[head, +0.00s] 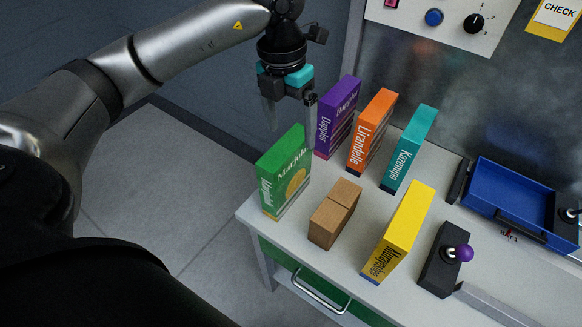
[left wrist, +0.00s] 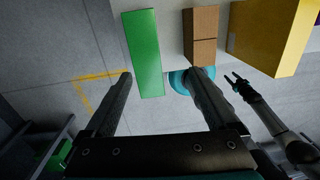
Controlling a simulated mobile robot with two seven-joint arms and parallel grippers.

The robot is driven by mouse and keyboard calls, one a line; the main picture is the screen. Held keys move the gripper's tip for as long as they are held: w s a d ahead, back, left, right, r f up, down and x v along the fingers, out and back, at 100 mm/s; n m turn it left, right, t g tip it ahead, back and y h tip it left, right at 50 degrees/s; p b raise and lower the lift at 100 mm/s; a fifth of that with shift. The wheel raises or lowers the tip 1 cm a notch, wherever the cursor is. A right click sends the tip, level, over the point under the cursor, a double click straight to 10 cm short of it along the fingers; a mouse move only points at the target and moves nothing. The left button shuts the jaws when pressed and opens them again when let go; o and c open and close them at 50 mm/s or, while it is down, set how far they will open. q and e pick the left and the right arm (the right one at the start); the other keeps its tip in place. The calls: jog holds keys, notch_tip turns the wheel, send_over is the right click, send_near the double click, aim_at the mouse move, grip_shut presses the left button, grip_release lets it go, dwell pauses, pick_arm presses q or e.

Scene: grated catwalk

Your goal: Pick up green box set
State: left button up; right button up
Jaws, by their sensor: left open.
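The green box (head: 286,171), labelled Marjula, stands upright at the near left corner of the worktable. Its narrow top shows in the left wrist view (left wrist: 145,52). My left gripper (head: 290,120) is open and empty, above and behind the green box in the head view. In the left wrist view its fingertips (left wrist: 159,73) point toward the box, which lies ahead between their lines. The box is not touched, as far as I can see. What looks like my right gripper (left wrist: 235,82) shows small at the right of that view.
A brown box (head: 334,213) stands close right of the green box. Purple (head: 338,117), orange (head: 371,131), teal (head: 409,148) and yellow (head: 400,231) boxes stand around. A blue tray (head: 513,190) and joystick (head: 445,258) are at right. A metal panel (head: 450,85) rises behind.

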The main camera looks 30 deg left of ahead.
aim_at(281, 148)
pick_arm(q)
jog(key=shift+w+a+r+y, duration=0.15)
jog(key=shift+a+y, duration=0.25)
jog(key=shift+a, duration=0.45)
jog(key=shift+a+f, duration=0.25)
jog(key=shift+f, duration=0.05)
notch_tip(281, 148, down, 8)
jog(key=shift+f+b, duration=0.1)
jog(key=shift+b, duration=0.4)
jog(key=shift+w+d+f, duration=0.1)
jog(key=shift+f, duration=0.95)
jog(key=shift+w+d+f, duration=0.1)
jog(key=shift+d+f, duration=0.05)
jog(key=shift+f, duration=0.85)
jog(key=shift+w+d+f, duration=0.1)
jog(key=shift+f, duration=0.95)
grip_shut()
jog(key=shift+r, duration=0.1)
